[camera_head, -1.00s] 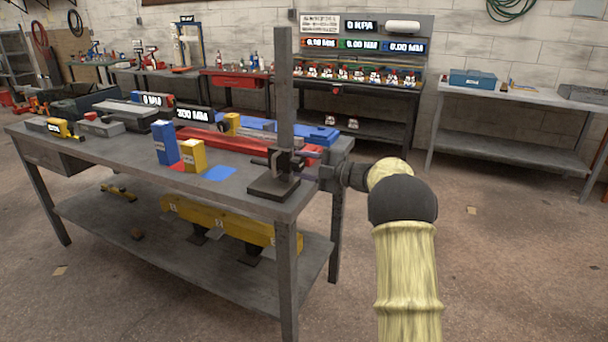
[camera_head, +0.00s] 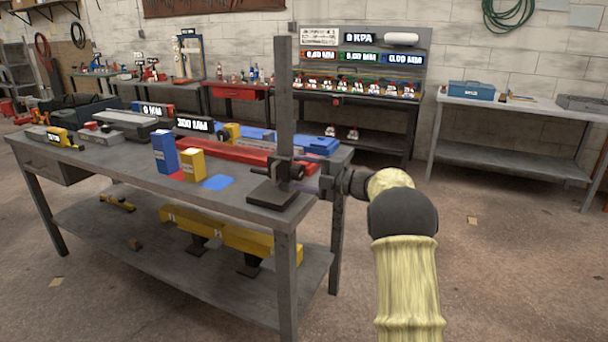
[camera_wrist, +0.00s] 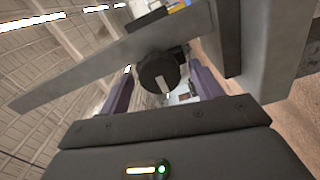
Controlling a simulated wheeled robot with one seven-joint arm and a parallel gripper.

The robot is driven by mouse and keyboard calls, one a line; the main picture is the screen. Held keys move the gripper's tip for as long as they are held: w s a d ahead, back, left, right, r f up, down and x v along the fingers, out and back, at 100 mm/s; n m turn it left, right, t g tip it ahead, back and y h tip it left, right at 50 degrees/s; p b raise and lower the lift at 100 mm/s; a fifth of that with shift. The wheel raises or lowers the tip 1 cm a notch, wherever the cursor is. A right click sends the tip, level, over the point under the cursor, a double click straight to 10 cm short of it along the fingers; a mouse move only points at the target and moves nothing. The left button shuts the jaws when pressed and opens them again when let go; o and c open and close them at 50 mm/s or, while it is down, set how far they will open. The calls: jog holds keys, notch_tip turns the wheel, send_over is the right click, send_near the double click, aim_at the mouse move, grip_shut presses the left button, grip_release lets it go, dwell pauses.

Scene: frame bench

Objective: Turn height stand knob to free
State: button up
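The height stand (camera_head: 283,100) is a tall grey post on a dark square base (camera_head: 278,194) at the front right corner of the bench. Its carriage (camera_head: 284,168) sits low on the post. The post also runs slantwise across the wrist view (camera_wrist: 100,70). The dark round knob (camera_wrist: 158,72) with a white pointer mark faces the wrist camera. My gripper (camera_head: 312,182) is beside the carriage, at its right. In the wrist view, my gripper (camera_wrist: 164,84) is open, its two purple fingers on either side of the knob, with gaps showing. Finger contact does not show.
A blue block (camera_head: 165,151), a yellow block (camera_head: 192,165) and a red bar (camera_head: 228,150) are on the bench (camera_head: 120,172) left of the stand. Yellow beams lie on its lower shelf. Open floor (camera_head: 500,240) is at the right.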

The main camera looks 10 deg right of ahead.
jog(key=p+v, duration=0.1)
jog(key=v, duration=1.6)
jog(key=shift+s+d, duration=0.15)
jog(key=w+a+r+m+t+h, duration=0.2)
jog(key=w+m+t+h, duration=0.25)
jog(key=m, duration=0.25)
jog(key=s+a+f+m+g+h, duration=0.35)
jog(key=s+f+m, duration=0.35)
jog(key=s, duration=0.4)
jog(key=s+a+f+m+g+h, duration=0.3)
jog(key=s+a+f+m+g, duration=0.25)
jog(key=s, duration=0.65)
jog(key=s+a+f+m+g+h, duration=0.4)
jog(key=s+f+m, duration=0.35)
jog(key=s, duration=0.35)
notch_tip(320, 180, up, 29)
jog(key=p, duration=2.9)
